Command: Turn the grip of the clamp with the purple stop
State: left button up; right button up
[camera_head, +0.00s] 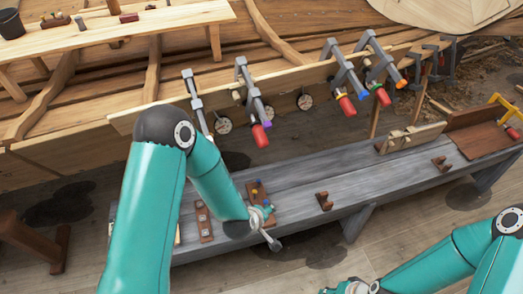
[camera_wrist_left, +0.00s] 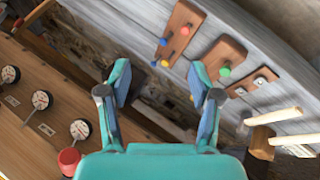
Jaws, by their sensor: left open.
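The clamp with the purple stop (camera_head: 243,72) hangs on the hull's plank edge, left of centre in the head view. Its purple stop (camera_head: 268,113) and its red grip (camera_head: 260,136) show below the plank. My left gripper (camera_head: 270,232) is lower, over the grey bench, apart from that grip. In the left wrist view its fingers (camera_wrist_left: 158,75) are spread with nothing between them. A red grip (camera_wrist_left: 68,160) shows there at lower left; I cannot tell which clamp it belongs to. My right gripper (camera_head: 350,286) is partly cut off at the bottom edge.
Another clamp (camera_head: 192,88) stands left, partly hidden by my left arm. Round dials (camera_head: 305,101) sit along the plank. The grey bench (camera_head: 290,190) carries wooden blocks with coloured pegs (camera_wrist_left: 222,64).

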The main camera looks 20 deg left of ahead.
aim_at(261, 139)
pick_arm(q)
jog(key=w+d+r+n+t+y+b, duration=0.1)
jog(key=w+r+n+t+y+b, duration=0.15)
jog(key=w+n+b, duration=0.35)
jog(key=w+d+r+n+t+y+b, duration=0.1)
jog(key=w+r+n+t+y+b, duration=0.2)
jog(key=w+n, duration=0.4)
jog(key=s+d+r+n+t+y+b, duration=0.1)
jog(key=s+r+n+y+b, duration=0.3)
jog(key=n, duration=0.6)
jog(key=s+d+r+n+y+b, duration=0.15)
jog(key=r+n+y+b, duration=0.3)
jog(key=n, duration=0.45)
jog(key=x, duration=0.5)
jog(key=f+p+x, duration=0.1)
jog(key=x, duration=1)
jog(key=shift+w+d+f, duration=0.1)
jog(key=shift+w+f, duration=0.05)
jog(key=shift+w, duration=0.05)
pick_arm(e)
notch_tip(261, 139, down, 19)
pick_arm(q)
jog(key=shift+c, duration=0.3)
jog(key=c, duration=1.1)
pick_arm(e)
jog(key=shift+f, duration=0.1)
